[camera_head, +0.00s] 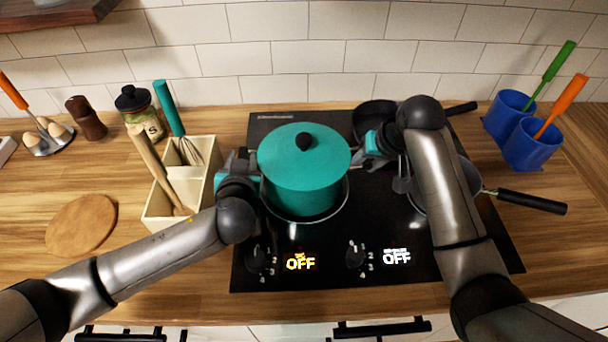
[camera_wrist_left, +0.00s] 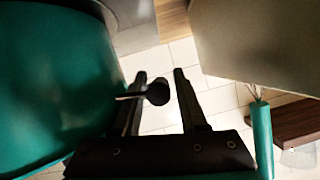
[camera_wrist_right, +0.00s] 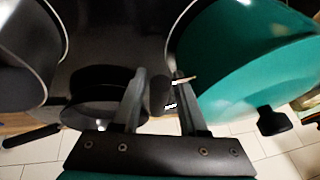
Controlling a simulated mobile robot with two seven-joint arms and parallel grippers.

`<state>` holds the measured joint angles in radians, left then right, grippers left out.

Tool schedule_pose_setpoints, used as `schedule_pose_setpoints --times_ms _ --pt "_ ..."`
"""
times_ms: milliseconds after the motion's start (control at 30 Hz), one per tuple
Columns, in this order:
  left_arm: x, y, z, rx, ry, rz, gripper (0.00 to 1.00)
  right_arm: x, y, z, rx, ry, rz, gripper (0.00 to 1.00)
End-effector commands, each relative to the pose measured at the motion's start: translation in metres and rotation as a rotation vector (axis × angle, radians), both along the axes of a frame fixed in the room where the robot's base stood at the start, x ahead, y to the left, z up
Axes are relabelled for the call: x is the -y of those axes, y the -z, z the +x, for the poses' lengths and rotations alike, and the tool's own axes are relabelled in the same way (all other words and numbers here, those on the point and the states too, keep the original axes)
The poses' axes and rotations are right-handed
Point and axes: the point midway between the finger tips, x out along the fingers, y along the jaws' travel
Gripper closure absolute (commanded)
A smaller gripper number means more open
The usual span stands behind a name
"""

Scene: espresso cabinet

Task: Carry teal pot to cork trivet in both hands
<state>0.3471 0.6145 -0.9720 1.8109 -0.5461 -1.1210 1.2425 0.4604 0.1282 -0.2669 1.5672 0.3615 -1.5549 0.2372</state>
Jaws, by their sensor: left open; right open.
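The teal pot (camera_head: 304,178), with a teal lid and black knob, stands on the left part of the black cooktop. My left gripper (camera_head: 246,163) is open at the pot's left side. In the left wrist view a black side handle (camera_wrist_left: 158,93) of the pot lies between or just beyond the open fingers (camera_wrist_left: 160,74); contact is unclear. My right gripper (camera_head: 366,148) is open at the pot's right side. In the right wrist view its fingers (camera_wrist_right: 160,74) are apart around a dark, partly hidden shape, probably the other handle. The round cork trivet (camera_head: 80,223) lies bare on the counter at left.
A cream utensil holder (camera_head: 160,213) with a whisk stands between pot and trivet. A spice jar (camera_head: 140,113) and pepper mill (camera_head: 86,118) are behind. Dark pans (camera_head: 376,120) sit on the cooktop's right; one handle (camera_head: 532,202) sticks out. Blue cups (camera_head: 536,145) stand at right.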

Motion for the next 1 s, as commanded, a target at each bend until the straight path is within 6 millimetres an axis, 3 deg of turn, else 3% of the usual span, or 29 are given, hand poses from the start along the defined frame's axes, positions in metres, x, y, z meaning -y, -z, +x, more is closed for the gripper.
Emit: schedule_pose_setpoints --times_ms 200,600,1000 --pt "-0.003 0.006 0.016 0.001 0.001 0.001 0.58 -0.004 0.015 0.007 0.001 0.0 0.0 0.58" --pt "-0.003 0.008 0.019 0.0 0.001 0.001 0.58 -0.005 0.019 0.008 0.001 0.0 0.0 0.58" --pt "-0.003 0.008 0.019 0.0 0.001 0.001 1.0 -0.005 0.018 0.008 0.001 0.0 0.0 1.0"
